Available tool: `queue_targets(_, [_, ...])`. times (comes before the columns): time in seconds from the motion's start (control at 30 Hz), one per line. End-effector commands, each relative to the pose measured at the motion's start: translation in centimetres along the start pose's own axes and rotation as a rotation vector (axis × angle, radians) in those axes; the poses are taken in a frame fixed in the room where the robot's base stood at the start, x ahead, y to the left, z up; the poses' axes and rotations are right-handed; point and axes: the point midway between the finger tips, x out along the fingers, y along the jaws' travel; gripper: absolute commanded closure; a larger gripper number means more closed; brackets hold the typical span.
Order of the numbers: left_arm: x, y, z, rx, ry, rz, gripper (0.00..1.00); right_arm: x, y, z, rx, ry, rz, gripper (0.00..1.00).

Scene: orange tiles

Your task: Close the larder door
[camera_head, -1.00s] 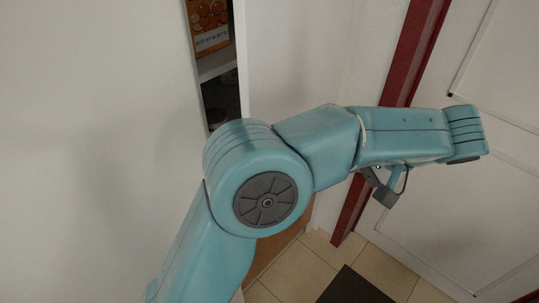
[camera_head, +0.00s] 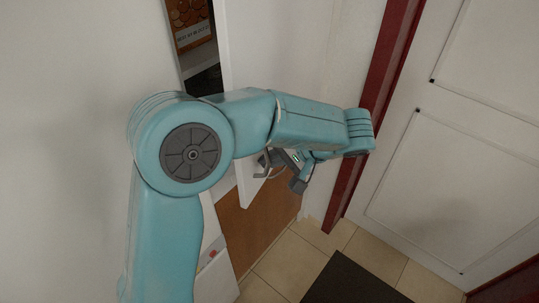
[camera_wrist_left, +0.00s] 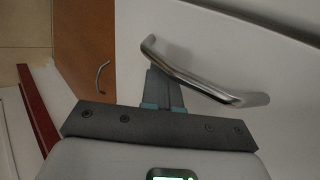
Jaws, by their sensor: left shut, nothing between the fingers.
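The larder door (camera_head: 226,60) is a white panel standing ajar. A dark gap on its left shows shelves and an orange packet (camera_head: 190,24). A silver bar handle (camera_wrist_left: 205,82) sits on the white door in the left wrist view; it is small and partly hidden by the gripper in the head view. My left gripper (camera_head: 272,160) is shut and empty, close beside the handle. In the left wrist view its fingertips (camera_wrist_left: 158,74) lie at the bar, near its left end; I cannot tell whether they touch. My right gripper is not in view.
A red frame (camera_head: 372,105) and a white panelled door (camera_head: 460,160) stand on the right. A dark mat (camera_head: 350,282) lies on the tiled floor.

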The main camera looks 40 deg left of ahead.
Motion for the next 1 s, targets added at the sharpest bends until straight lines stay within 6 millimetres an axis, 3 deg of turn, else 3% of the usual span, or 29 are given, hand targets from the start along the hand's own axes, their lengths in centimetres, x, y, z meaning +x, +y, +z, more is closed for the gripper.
queue_targets(0.43, [0.7, -0.5, 0.0, -0.001, -0.001, 0.001, 1.0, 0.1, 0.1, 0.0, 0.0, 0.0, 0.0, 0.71])
queue_targets(0.8, [7.4, -6.4, -0.4, 0.041, 0.048, 0.005, 1.0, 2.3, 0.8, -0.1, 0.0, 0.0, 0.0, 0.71])
queue_targets(1.0, [8.8, -8.2, -0.7, 0.081, 0.09, -0.002, 1.0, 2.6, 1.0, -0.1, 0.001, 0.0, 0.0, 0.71])
